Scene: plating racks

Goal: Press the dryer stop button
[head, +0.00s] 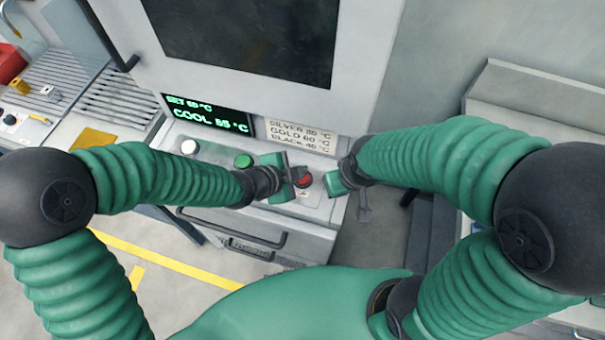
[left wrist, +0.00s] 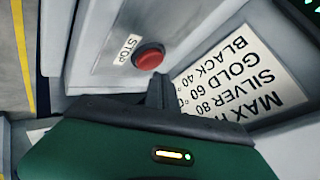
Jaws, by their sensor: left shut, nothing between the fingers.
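The dryer (head: 355,60) has a sloped control panel with a red stop button (head: 304,180), a green button (head: 243,161) and a white button (head: 189,147). In the left wrist view the red stop button (left wrist: 149,57) sits beside a STOP label (left wrist: 127,49). My left gripper (head: 292,177) is shut and empty, its tips just left of the red button in the head view; I cannot tell whether they touch it. My right gripper (head: 335,183) is just right of the red button; its fingers are partly hidden, so its jaw state is unclear.
A display (head: 208,115) reads SET 60 °C and COOL 85 °C. A temperature label (head: 301,135) is to its right. A handle (head: 232,228) juts from the dryer front below the panel. A slatted rack bench (head: 118,97) stands at left.

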